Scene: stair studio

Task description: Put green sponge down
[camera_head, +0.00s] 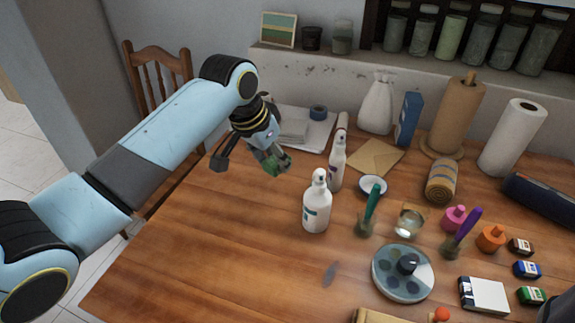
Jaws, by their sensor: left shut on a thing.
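My left gripper (278,166) reaches in from the left over the far left part of the wooden table (190,255). It is shut on the green sponge (270,168), of which only a small part shows between the fingers. The sponge appears to be close above the table, but I cannot tell whether it touches. A dark corner of what may be my right arm shows at the lower right edge; my right gripper is not in view.
White bottles (317,205) stand just right of the gripper. A paint palette (402,272), brushes, pots and paper rolls (513,138) crowd the right side. The left front of the table is clear.

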